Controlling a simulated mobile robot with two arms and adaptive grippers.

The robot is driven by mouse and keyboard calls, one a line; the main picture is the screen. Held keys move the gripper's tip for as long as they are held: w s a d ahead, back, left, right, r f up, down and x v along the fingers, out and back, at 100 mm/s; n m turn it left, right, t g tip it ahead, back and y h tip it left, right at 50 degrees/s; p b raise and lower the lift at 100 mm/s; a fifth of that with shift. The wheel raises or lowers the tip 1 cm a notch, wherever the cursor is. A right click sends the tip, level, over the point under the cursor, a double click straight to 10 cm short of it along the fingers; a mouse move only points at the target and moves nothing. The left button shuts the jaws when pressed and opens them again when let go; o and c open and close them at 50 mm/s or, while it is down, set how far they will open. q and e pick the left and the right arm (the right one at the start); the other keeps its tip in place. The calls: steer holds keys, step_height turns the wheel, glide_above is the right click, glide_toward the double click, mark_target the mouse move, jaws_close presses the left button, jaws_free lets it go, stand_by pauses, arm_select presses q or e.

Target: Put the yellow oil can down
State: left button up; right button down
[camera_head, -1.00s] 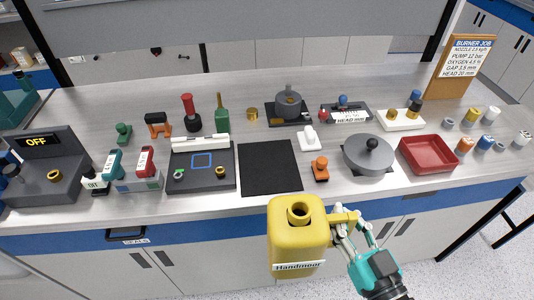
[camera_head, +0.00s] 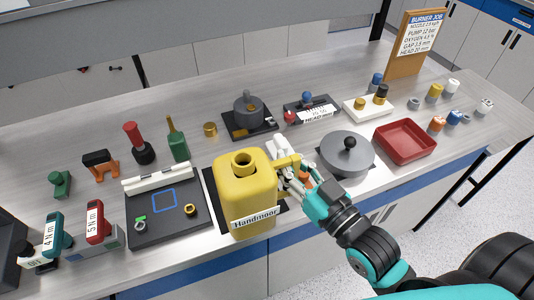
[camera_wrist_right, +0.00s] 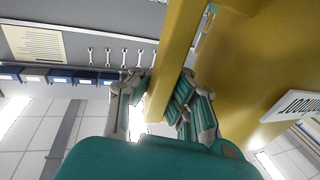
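The yellow oil can (camera_head: 246,190) is upright over the black square mat (camera_head: 212,196) in the head view. It covers most of the mat, and I cannot tell whether its base touches it. My right gripper (camera_head: 290,172) is shut on the can's handle at its right side. In the right wrist view, the fingers (camera_wrist_right: 160,108) close around the yellow handle (camera_wrist_right: 178,60), with the can's body (camera_wrist_right: 260,60) to the right. My left gripper is not in view.
A dark tray (camera_head: 165,228) with small parts lies left of the can. A lidded pan (camera_head: 346,155) and a red tray (camera_head: 405,142) stand to the right. A white item (camera_head: 278,148) stands close behind the gripper. The bench's front edge runs below the can.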

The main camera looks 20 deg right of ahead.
steer(key=shift+w+d+f+b, duration=0.1)
steer(key=shift+w+f+b, duration=0.1)
steer(key=shift+w+b, duration=0.25)
steer(key=shift+w+d+f+b, duration=0.1)
steer(key=shift+w+f+b, duration=0.1)
steer(key=shift+w, duration=0.35)
steer(key=w+f+p, duration=0.1)
steer(key=w+f, duration=0.3)
steer(key=w, duration=0.4)
steer(key=shift+w+d, duration=0.2)
steer(key=shift+d, duration=0.2)
steer(key=c, duration=1.5)
jaws_free()
steer(key=shift+p, duration=0.3)
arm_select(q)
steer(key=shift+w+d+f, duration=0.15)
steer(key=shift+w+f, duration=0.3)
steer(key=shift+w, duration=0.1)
